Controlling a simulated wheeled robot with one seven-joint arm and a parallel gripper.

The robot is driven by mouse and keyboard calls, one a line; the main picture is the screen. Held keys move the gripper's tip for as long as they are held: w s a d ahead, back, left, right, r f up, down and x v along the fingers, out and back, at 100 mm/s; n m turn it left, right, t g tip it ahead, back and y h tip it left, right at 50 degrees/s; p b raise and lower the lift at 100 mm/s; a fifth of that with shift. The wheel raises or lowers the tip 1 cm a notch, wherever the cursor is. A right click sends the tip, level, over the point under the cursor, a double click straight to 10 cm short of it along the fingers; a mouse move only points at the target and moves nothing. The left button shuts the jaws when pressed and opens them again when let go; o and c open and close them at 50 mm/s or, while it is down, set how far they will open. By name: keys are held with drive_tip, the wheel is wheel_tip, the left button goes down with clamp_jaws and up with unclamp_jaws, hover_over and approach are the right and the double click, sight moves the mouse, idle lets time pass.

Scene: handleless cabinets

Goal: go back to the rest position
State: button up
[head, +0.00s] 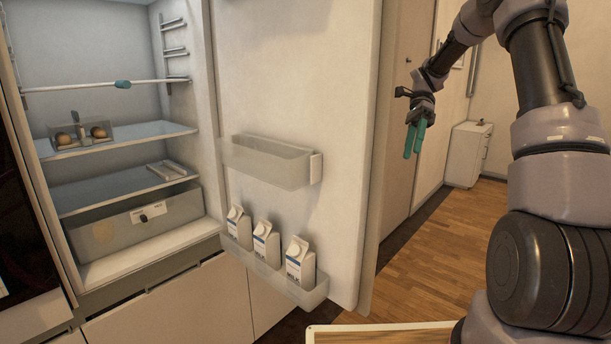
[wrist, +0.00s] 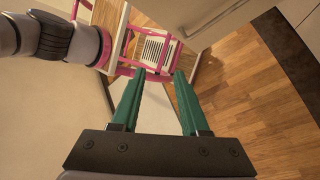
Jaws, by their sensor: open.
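My gripper (head: 414,138) has green fingers and hangs pointing down in the head view, to the right of the open fridge door (head: 290,80). In the wrist view my gripper (wrist: 158,82) has its two fingers apart, with nothing between them. My arm runs down the right side of the head view. The fridge (head: 120,220) stands open at the left, with its door swung out toward the middle.
Milk cartons (head: 266,245) stand in the door's lower shelf; the upper door bin (head: 270,165) is empty. Eggs (head: 82,135) sit on a fridge shelf. A white cabinet (head: 467,153) stands at the back right. Wooden floor (head: 430,260) lies clear beyond the door.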

drive_tip(key=s+a+r+n+t, duration=0.1)
drive_tip(key=s+r+n+t, duration=0.3)
drive_tip(key=s, duration=0.3)
drive_tip(key=s+a+r+n+t+h, duration=0.1)
drive_tip(key=s+r+n+t, duration=0.3)
drive_tip(key=s+t, duration=0.2)
drive_tip(key=s+a+r+n+t+h, duration=0.1)
drive_tip(key=s+r+n+t, duration=0.3)
drive_tip(key=s, duration=0.6)
drive_tip(key=shift+a+n+t, duration=0.25)
drive_tip(key=shift+n+t, duration=0.15)
drive_tip(key=shift+t, duration=0.1)
